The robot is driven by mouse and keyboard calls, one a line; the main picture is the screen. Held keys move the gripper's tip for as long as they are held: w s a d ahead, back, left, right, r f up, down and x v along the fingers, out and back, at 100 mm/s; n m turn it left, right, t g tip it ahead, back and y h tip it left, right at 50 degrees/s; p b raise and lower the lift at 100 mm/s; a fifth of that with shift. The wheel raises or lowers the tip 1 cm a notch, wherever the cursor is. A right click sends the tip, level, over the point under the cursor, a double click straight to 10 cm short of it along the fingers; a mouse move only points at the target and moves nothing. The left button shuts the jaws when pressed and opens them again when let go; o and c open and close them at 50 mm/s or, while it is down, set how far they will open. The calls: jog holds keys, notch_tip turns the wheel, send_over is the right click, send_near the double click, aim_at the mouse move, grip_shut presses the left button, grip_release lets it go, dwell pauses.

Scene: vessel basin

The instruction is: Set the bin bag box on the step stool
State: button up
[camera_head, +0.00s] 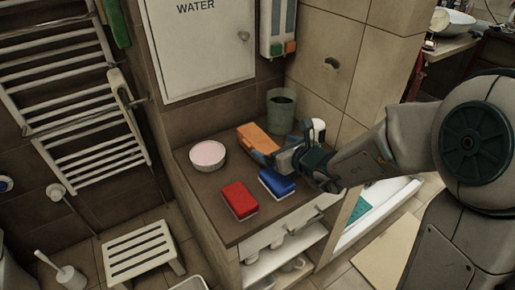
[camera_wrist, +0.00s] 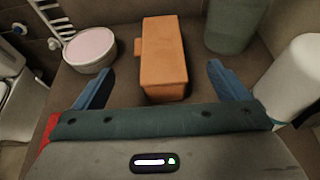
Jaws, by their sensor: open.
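An orange box (camera_head: 259,138), which I take to be the bin bag box, lies on the brown counter. In the wrist view the orange box (camera_wrist: 164,55) lies ahead, its near end between my blue fingertips, with a gap on each side. My gripper (camera_head: 284,163) is open and empty, low over the counter at the box's near right end; it also shows in the wrist view (camera_wrist: 162,82). The white slatted step stool (camera_head: 138,252) stands on the floor left of the counter, its top bare.
On the counter (camera_head: 212,214) are a round pink-topped tub (camera_head: 208,155), a red block (camera_head: 239,199), a blue block (camera_head: 276,183), a grey-green cup (camera_head: 280,109) and a white cylinder (camera_wrist: 290,75). A toilet brush (camera_head: 68,276) stands left of the stool. A towel radiator (camera_head: 70,90) hangs on the wall.

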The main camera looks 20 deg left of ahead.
aim_at(256, 138)
jog(key=shift+r+p+x, duration=0.15)
jog(key=shift+p+x, duration=0.05)
jog(key=shift+x, duration=2.15)
jog(key=shift+r+p+x, duration=0.1)
jog(key=shift+p+x, duration=0.1)
jog(key=shift+x, duration=2.15)
jog(key=shift+s+a, duration=0.1)
jog(key=shift+a, duration=0.05)
jog(key=c, duration=1.2)
